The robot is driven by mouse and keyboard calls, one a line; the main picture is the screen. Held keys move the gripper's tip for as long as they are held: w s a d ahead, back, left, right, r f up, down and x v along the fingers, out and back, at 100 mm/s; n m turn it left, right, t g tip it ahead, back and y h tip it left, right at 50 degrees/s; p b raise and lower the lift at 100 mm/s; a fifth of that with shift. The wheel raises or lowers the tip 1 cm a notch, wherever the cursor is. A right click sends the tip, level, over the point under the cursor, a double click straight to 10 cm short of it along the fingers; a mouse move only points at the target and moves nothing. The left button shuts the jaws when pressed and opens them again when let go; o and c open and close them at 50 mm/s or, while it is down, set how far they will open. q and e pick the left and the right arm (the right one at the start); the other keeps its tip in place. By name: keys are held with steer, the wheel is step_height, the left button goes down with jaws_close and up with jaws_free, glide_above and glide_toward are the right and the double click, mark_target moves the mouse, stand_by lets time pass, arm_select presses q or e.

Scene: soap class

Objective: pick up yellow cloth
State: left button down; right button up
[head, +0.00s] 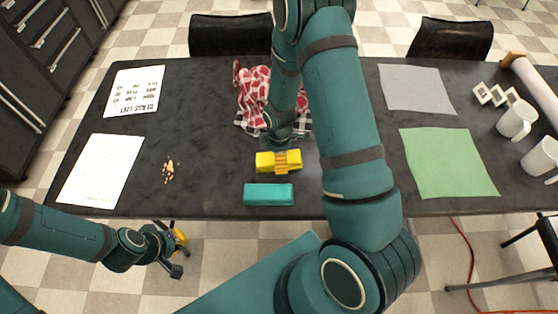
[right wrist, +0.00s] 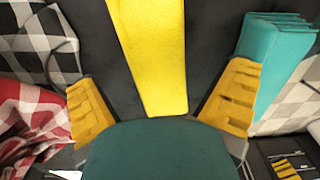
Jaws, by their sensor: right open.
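The yellow cloth (head: 264,162) is a small folded block on the dark table, near its front edge. My right gripper (head: 286,158) is over it from above, and its fingers hide part of it. In the right wrist view the yellow cloth (right wrist: 152,55) lies between the two spread fingers of the right gripper (right wrist: 160,108), with gaps on both sides. The right gripper is open. My left gripper (head: 176,251) hangs low at the left, off the table's front edge, empty, with its fingers apart.
A teal block (head: 268,194) lies just in front of the yellow cloth. A red checkered cloth (head: 254,88) lies behind. Papers (head: 100,170) are at left, green (head: 448,160) and grey sheets (head: 415,88) at right, with mugs (head: 516,119) beyond.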

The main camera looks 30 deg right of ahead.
steer(key=shift+f, duration=1.45)
steer(key=c, duration=1.2)
step_height(320, 180, up, 10)
steer(key=shift+r+p, duration=0.1)
steer(key=shift+p, duration=0.6)
steer(key=o, duration=0.3)
steer(key=shift+w, duration=0.1)
steer(key=shift+c, duration=1.3)
